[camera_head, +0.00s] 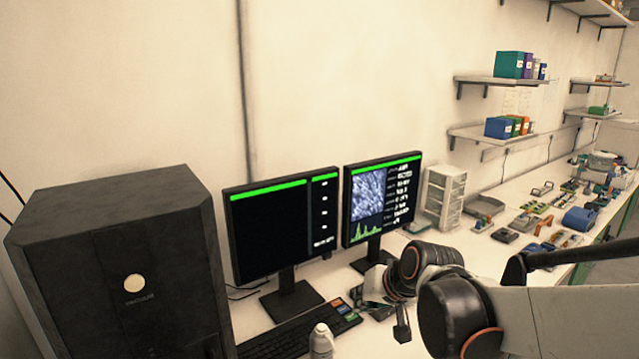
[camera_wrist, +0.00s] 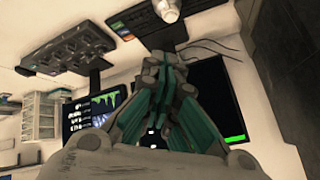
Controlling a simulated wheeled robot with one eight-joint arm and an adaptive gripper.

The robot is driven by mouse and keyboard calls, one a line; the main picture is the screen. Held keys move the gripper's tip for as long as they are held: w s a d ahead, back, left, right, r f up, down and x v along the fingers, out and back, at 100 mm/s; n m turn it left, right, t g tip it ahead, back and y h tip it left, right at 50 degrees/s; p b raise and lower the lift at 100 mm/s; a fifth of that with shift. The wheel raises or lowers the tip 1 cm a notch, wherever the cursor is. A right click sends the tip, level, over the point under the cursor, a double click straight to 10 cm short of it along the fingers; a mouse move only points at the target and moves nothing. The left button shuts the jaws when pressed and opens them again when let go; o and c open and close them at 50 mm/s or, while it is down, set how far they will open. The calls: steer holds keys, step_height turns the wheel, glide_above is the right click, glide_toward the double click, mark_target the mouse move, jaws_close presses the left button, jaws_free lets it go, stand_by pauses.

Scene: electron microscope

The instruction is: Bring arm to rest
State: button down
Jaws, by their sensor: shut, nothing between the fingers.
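My arm reaches in from the right edge of the head view, over the bench, with its grey links and black, orange-ringed joints bent near the monitors. My gripper (camera_wrist: 162,65) shows in the wrist view with its grey and teal fingers drawn together and nothing between them. In that view the surroundings appear upside down, with the monitors behind the fingers. In the head view the wrist end of the arm is by the right monitor's stand, but the fingertips are hard to make out there.
A black keyboard (camera_head: 287,342) and a white bottle (camera_head: 321,341) are on the bench in front of the left monitor (camera_head: 275,228). The right monitor (camera_head: 382,202) stands close behind my wrist. A large dark cabinet (camera_head: 120,290) stands at left. Small parts clutter the bench at right.

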steer(key=s+d+h, duration=0.1)
steer(key=s+d, duration=0.2)
steer(key=s, duration=0.4)
steer(key=s+d+h+b, duration=0.1)
steer(key=s+d, duration=0.3)
steer(key=s, duration=0.3)
steer(key=s+d+h+b, duration=0.1)
steer(key=s+d, duration=0.2)
steer(key=s, duration=0.4)
steer(key=shift+d+n+h, duration=0.3)
steer(key=shift+d, duration=0.05)
